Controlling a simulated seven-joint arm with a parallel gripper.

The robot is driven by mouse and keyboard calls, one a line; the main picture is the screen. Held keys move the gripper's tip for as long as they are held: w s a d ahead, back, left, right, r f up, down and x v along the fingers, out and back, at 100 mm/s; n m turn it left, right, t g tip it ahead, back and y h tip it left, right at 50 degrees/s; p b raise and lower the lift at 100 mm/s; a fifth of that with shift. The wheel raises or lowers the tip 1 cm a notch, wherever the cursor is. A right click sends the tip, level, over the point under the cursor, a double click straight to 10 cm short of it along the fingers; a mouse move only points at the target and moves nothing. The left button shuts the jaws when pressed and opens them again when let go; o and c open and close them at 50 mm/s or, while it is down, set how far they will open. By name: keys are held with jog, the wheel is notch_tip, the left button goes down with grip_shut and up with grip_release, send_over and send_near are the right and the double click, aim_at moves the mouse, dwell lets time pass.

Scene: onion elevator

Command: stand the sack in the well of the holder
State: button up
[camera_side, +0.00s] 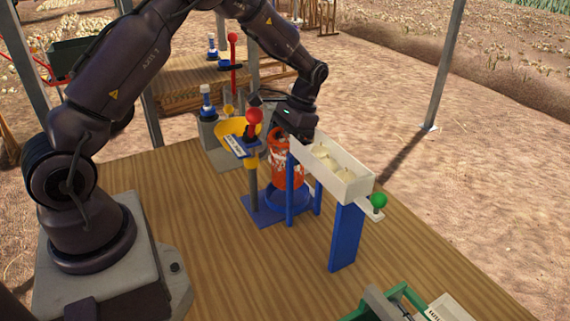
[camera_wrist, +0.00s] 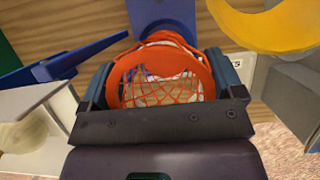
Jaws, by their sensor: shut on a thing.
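The sack (camera_side: 287,168) is an orange net bag with a stiff orange rim, and it hangs upright. My gripper (camera_side: 298,138) is shut on the sack's upper end from above. In the wrist view its fingers (camera_wrist: 163,85) press the orange rim (camera_wrist: 125,68) from both sides, and the net looks empty. The holder (camera_side: 262,215) is blue, with a flat base plate and a round well (camera_side: 290,198) right under the sack. The sack's lower end meets the well's rim in the side view; I cannot tell whether it is inside or just above.
A white trough (camera_side: 352,188) with several pale onions stands on blue legs close to the right of the sack; a green knob (camera_side: 378,200) is at its end. A red-knobbed post (camera_side: 254,117) and yellow funnel (camera_side: 230,128) are close on the left.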

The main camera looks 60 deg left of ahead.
jog(key=shift+f, duration=2.55)
jog(key=o, duration=0.8)
jog(key=shift+f, duration=0.15)
jog(key=shift+c, duration=0.2)
jog(key=shift+r, duration=0.2)
jog(key=w+r, duration=0.1)
jog(key=w, duration=1.1)
jog(key=shift+w, duration=0.2)
jog(key=shift+r, duration=0.1)
